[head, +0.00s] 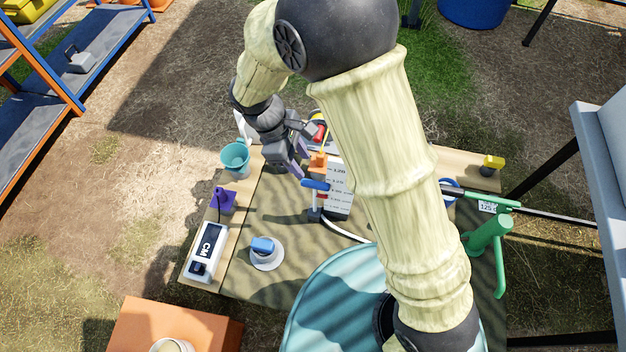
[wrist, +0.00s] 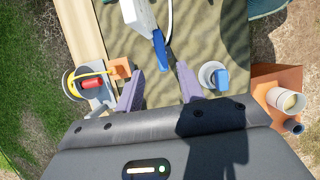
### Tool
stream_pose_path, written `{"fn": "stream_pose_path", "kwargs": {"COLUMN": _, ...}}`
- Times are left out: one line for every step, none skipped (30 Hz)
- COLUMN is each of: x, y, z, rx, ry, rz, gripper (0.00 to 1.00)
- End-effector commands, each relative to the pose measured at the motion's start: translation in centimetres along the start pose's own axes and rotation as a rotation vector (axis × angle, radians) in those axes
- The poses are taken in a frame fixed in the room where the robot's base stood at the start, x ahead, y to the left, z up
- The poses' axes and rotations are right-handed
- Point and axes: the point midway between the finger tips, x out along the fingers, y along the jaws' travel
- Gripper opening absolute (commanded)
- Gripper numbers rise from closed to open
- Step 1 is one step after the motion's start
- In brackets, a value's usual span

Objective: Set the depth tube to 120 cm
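A white scale board (head: 339,187) marked 120 near its top stands at the middle of the table. Along its left side, a thin upright, likely the depth tube, carries an orange block (head: 318,160) near the top and a blue piece (head: 316,184) lower down; its dark foot (head: 314,215) is on the table. My gripper (head: 304,160) is just left of these, its purple fingers apart. In the wrist view my gripper (wrist: 160,70) is open with nothing between the tips; the blue piece (wrist: 159,45) lies just beyond them, with the orange block (wrist: 119,68) to the left.
A white box with a CM display (head: 207,245), a purple block (head: 226,200) and a teal cup (head: 235,156) line the table's left. A blue-topped white round piece (head: 265,253) is in front. A green pump (head: 487,235) stands right; a teal drum (head: 335,300) is nearest.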

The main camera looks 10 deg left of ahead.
Motion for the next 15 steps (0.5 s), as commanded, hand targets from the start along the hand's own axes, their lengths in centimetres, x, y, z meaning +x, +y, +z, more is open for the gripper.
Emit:
{"fn": "stream_pose_path", "kwargs": {"x": 1.3, "y": -0.1, "z": -0.1, "rx": 0.0, "ry": -0.004, "rz": -0.003, "gripper": 0.38}}
{"fn": "stream_pose_path", "kwargs": {"x": 1.8, "y": -0.1, "z": -0.1, "rx": -0.001, "ry": -0.003, "rz": -0.002, "gripper": 0.38}}
{"fn": "stream_pose_path", "kwargs": {"x": 2.5, "y": -0.1, "z": -0.1, "rx": -0.001, "ry": -0.003, "rz": -0.002, "gripper": 0.38}}
{"fn": "stream_pose_path", "kwargs": {"x": 3.0, "y": -0.1, "z": -0.1, "rx": -0.001, "ry": -0.003, "rz": -0.002, "gripper": 0.38}}
{"fn": "stream_pose_path", "kwargs": {"x": 3.6, "y": -0.1, "z": 0.0, "rx": 0.0, "ry": -0.004, "rz": -0.003, "gripper": 0.38}}
{"fn": "stream_pose_path", "kwargs": {"x": 4.3, "y": -0.1, "z": -0.1, "rx": 0.0, "ry": -0.003, "rz": -0.002, "gripper": 0.38}}
{"fn": "stream_pose_path", "kwargs": {"x": 4.8, "y": -0.1, "z": -0.1, "rx": 0.001, "ry": -0.003, "rz": -0.003, "gripper": 0.38}}
{"fn": "stream_pose_path", "kwargs": {"x": 5.3, "y": -0.1, "z": -0.1, "rx": 0.0, "ry": -0.004, "rz": -0.003, "gripper": 0.38}}
{"fn": "stream_pose_path", "kwargs": {"x": 6.0, "y": -0.1, "z": -0.1, "rx": 0.0, "ry": -0.003, "rz": -0.003, "gripper": 0.38}}
{"fn": "stream_pose_path", "kwargs": {"x": 6.4, "y": -0.1, "z": -0.1, "rx": 0.0, "ry": -0.003, "rz": -0.003, "gripper": 0.38}}
{"fn": "stream_pose_path", "kwargs": {"x": 6.8, "y": -0.1, "z": -0.1, "rx": 0.0, "ry": -0.002, "rz": -0.002, "gripper": 0.38}}
{"fn": "stream_pose_path", "kwargs": {"x": 7.3, "y": -0.1, "z": -0.1, "rx": 0.0, "ry": -0.002, "rz": -0.002, "gripper": 0.38}}
{"fn": "stream_pose_path", "kwargs": {"x": 7.7, "y": -0.1, "z": 0.0, "rx": 0.0, "ry": -0.003, "rz": -0.002, "gripper": 0.38}}
{"fn": "stream_pose_path", "kwargs": {"x": 7.9, "y": -0.1, "z": 0.0, "rx": 0.0, "ry": -0.002, "rz": -0.002, "gripper": 0.38}}
{"fn": "stream_pose_path", "kwargs": {"x": 8.2, "y": -0.1, "z": 0.0, "rx": 0.0, "ry": -0.002, "rz": -0.002, "gripper": 0.38}}
